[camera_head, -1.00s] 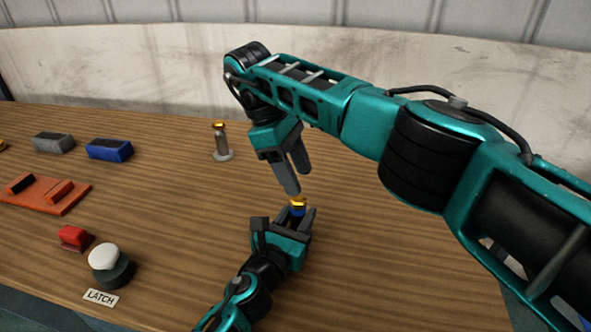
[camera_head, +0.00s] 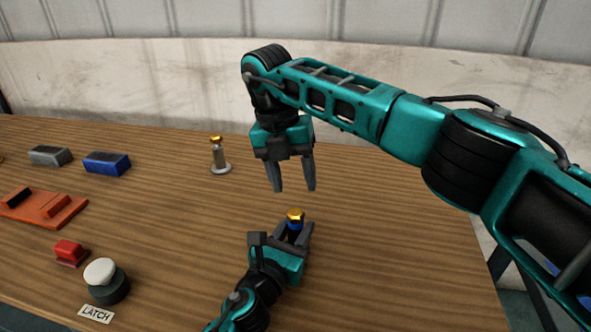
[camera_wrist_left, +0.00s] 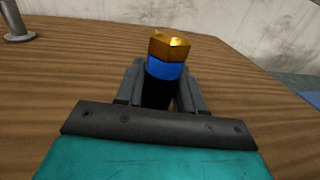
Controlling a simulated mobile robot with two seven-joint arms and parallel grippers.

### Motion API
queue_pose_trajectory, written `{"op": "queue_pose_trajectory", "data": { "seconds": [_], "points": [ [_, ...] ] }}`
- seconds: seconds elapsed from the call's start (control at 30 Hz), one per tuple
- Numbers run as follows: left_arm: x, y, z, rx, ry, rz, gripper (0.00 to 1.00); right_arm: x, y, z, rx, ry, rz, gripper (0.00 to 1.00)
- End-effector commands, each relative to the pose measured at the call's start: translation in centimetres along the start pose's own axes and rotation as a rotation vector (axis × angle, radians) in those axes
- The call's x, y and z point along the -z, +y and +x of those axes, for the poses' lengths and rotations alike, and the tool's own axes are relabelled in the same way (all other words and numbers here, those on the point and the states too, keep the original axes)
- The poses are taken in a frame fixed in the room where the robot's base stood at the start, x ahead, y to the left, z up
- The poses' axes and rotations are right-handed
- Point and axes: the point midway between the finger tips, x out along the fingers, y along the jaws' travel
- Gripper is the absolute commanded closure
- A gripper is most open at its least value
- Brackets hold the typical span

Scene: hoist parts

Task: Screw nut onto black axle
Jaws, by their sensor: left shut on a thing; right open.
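My left gripper (camera_head: 293,238) is shut on a black axle with a blue band (camera_head: 294,226), held upright near the middle of the table. A gold nut (camera_head: 295,214) sits on top of the axle. In the left wrist view the nut (camera_wrist_left: 169,45) is above the blue band (camera_wrist_left: 165,70), and the black axle (camera_wrist_left: 157,95) shows between the fingers. I cannot tell how far the nut is threaded on. My right gripper (camera_head: 293,188) is open and empty, pointing down above and behind the nut, clear of it.
A grey post with a gold top (camera_head: 218,157) stands at the back. At left are a grey block (camera_head: 49,156), a blue block (camera_head: 107,163), an orange tray (camera_head: 62,214), a red block (camera_head: 70,252) and a white button (camera_head: 104,272) labelled LATCH. The table's right side is clear.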

Motion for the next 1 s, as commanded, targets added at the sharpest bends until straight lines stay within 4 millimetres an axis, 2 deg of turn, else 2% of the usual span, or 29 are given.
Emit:
{"op": "queue_pose_trajectory", "data": {
  "seconds": [0.7, 0.9, 1.0],
  "points": [
    [0.1, -0.1, -0.1, 0.003, 0.002, -0.001, 1.00, 0.5, -0.8, -1.3, -0.111, -0.122, -1.426, 0.46],
    [0.1, -0.1, -0.1, 0.003, 0.002, -0.001, 1.00, 0.8, -0.9, -1.6, -0.115, -0.173, -1.742, 0.46],
    [0.1, -0.1, 0.0, 0.003, 0.002, -0.001, 1.00, 0.9, -1.0, -1.7, -0.115, -0.191, -1.843, 0.46]
  ]
}}
